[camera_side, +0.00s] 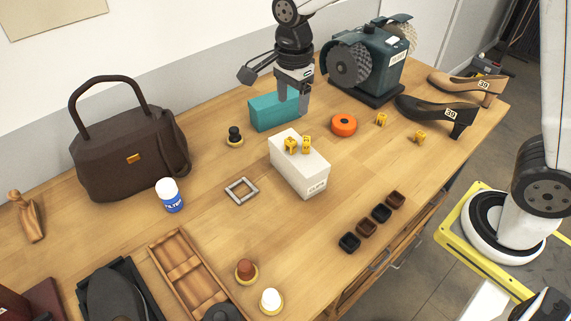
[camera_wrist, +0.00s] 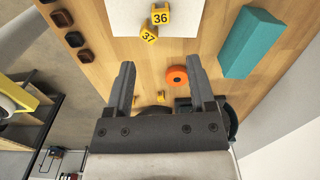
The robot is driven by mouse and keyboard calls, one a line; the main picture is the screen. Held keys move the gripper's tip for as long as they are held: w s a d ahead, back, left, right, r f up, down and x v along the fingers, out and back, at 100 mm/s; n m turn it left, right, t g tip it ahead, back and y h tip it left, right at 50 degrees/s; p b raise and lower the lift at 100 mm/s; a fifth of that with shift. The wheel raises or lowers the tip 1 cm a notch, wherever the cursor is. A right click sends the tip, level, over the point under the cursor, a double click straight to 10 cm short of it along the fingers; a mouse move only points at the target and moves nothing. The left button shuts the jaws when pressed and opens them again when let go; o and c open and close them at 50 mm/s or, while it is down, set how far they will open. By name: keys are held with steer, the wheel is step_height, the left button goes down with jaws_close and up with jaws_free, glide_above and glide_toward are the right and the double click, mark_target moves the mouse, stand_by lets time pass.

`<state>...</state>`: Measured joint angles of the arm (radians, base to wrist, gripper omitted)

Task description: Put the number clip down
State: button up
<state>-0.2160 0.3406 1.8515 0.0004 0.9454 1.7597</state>
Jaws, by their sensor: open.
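Two yellow number clips (camera_side: 291,146) (camera_side: 306,144) sit on top of the white box (camera_side: 312,176) in the side view. In the wrist view they read 36 (camera_wrist: 160,15) and 37 (camera_wrist: 149,35). My gripper (camera_side: 292,102) is open and empty, pointing down beside the teal block (camera_side: 265,111), behind the white box. Its two fingers stand apart in the wrist view (camera_wrist: 162,80).
An orange roll (camera_side: 344,125) lies right of my gripper. A grinder with brush wheels (camera_side: 380,62) stands behind it. A black shoe (camera_side: 430,113) and a tan shoe (camera_side: 465,86) carry tags reading 39. Small dark cups (camera_side: 365,228) line the front edge. A brown handbag (camera_side: 125,150) stands left.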

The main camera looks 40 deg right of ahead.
steer(key=s+d+f+n+t, duration=0.1)
steer(key=s+d+f+n, duration=0.2)
steer(key=s+n, duration=0.4)
steer(key=s+d+f+n+t, duration=0.1)
steer(key=s+d+f+n, duration=0.2)
steer(key=s+d+n, duration=0.3)
steer(key=n, duration=0.4)
steer(key=shift+s+f+n+t, duration=0.15)
steer(key=shift+s+n+t, duration=0.15)
steer(key=shift+s+n, duration=0.1)
